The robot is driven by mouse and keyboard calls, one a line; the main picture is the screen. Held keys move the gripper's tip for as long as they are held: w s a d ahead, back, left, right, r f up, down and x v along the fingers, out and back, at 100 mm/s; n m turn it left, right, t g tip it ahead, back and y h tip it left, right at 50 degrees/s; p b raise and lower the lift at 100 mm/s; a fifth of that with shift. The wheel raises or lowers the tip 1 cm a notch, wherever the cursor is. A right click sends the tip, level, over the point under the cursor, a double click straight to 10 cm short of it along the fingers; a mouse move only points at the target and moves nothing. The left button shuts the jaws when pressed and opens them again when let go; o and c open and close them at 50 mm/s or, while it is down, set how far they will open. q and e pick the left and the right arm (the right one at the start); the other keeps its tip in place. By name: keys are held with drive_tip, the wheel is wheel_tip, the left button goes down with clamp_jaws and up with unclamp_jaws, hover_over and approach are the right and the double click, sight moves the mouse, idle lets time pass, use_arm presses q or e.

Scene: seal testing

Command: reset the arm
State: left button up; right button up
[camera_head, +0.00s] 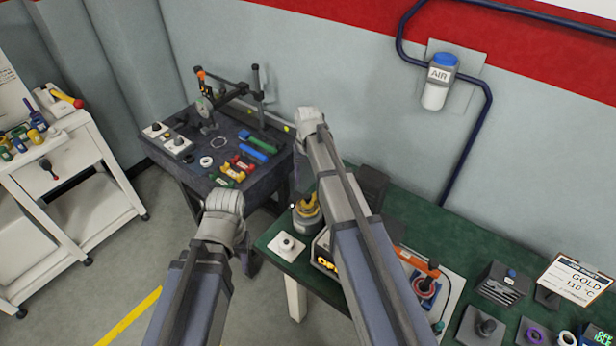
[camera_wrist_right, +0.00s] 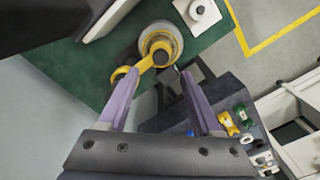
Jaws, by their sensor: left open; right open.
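My left arm comes in from the lower left in the head view, and its gripper end (camera_head: 224,204) is in the air in front of the dark bench. My right arm reaches up through the middle, and its gripper end (camera_head: 310,119) is above the gap between the two benches. The fingers are hard to make out there. In the right wrist view my right gripper (camera_wrist_right: 158,88) shows two purple fingers spread apart with nothing held between them. A round pot with a yellow handle (camera_wrist_right: 160,46) lies beyond the fingers, on the green bench.
The dark bench (camera_head: 262,185) holds a clamp rig (camera_head: 205,103) and coloured pieces. The green bench (camera_head: 490,247) bears the pot (camera_head: 306,219), an orange-handled tool (camera_head: 417,263) and a GOLD sign (camera_head: 577,280). A white cart (camera_head: 85,215) stands left.

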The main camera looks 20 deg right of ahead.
idle(0.3)
drive_tip(key=s+a+f+n+b, duration=0.1)
drive_tip(key=s+a, duration=0.3)
drive_tip(key=s, duration=0.4)
drive_tip(key=s+a+f+n+b, duration=0.2)
drive_tip(key=s+a, duration=0.3)
drive_tip(key=s, duration=0.3)
drive_tip(key=s+a+f+n+h+b, duration=0.1)
drive_tip(key=s+a, duration=0.3)
drive_tip(key=s, duration=0.4)
drive_tip(key=shift+a+f+n+b, duration=0.2)
drive_tip(key=shift+f+n+b, duration=0.3)
drive_tip(key=shift+f+b, duration=0.25)
